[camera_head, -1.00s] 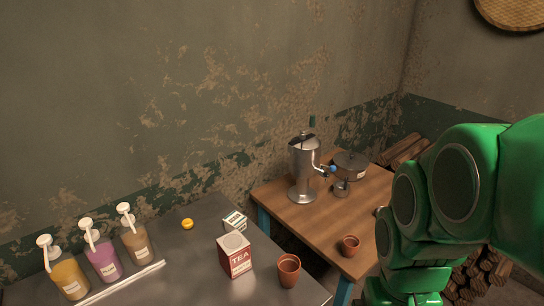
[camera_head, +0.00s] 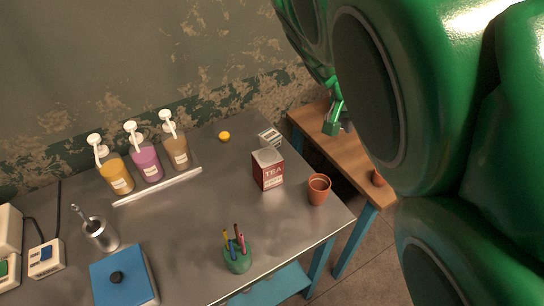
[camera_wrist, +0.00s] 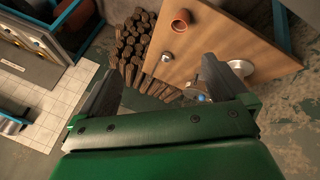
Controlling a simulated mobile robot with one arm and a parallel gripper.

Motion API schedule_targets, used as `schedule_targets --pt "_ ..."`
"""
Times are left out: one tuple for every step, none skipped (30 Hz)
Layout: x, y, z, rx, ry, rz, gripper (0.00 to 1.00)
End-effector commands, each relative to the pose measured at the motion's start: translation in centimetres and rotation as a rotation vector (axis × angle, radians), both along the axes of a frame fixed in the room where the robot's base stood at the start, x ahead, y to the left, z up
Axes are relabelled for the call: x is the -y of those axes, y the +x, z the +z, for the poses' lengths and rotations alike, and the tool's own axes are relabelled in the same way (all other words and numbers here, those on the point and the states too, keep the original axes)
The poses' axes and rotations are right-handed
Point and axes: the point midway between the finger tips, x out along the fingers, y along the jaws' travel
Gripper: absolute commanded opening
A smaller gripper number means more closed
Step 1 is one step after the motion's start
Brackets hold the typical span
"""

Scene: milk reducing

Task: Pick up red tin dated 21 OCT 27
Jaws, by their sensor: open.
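The tin is not in the wrist view.
A green pen holder (camera_head: 238,258) is in front. Pump bottles (camera_head: 148,162) stand left. The tabletop between is clear.

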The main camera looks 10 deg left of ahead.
Motion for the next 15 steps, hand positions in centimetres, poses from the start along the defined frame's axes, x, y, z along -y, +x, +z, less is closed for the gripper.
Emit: schedule_targets --pt "-1.0 0.6 -0.4 0.021 -0.021 -0.026 1.0" --pt "-1.5 0.8 -0.6 0.037 -0.031 -0.046 1.0" --pt "-2.2 1.2 -1.0 0.06 -0.047 -0.072 1.0" --pt "-2.8 1.4 -1.2 0.077 -0.057 -0.09 1.0" --pt "-3.3 1.7 -1.4 0.095 -0.065 -0.107 1.0" --pt "-4.1 1.9 -1.8 0.121 -0.078 -0.131 1.0" --pt "-4.8 2.1 -2.1 0.139 -0.087 -0.146 1.0" --pt "-5.4 2.3 -2.5 0.158 -0.096 -0.16 1.0" --pt "-6.3 2.6 -2.9 0.186 -0.108 -0.179 1.0" --pt "-7.0 2.7 -3.1 0.208 -0.114 -0.193 1.0" --pt "-7.7 2.8 -3.4 0.231 -0.12 -0.205 1.0" --pt "-8.7 3.0 -3.9 0.259 -0.131 -0.219 1.0" --pt "-9.4 3.1 -4.3 0.28 -0.137 -0.23 1.0" --pt "-10.2 3.2 -4.7 0.303 -0.143 -0.241 1.0" --pt "-11.2 3.2 -5.2 0.335 -0.15 -0.253 1.0"
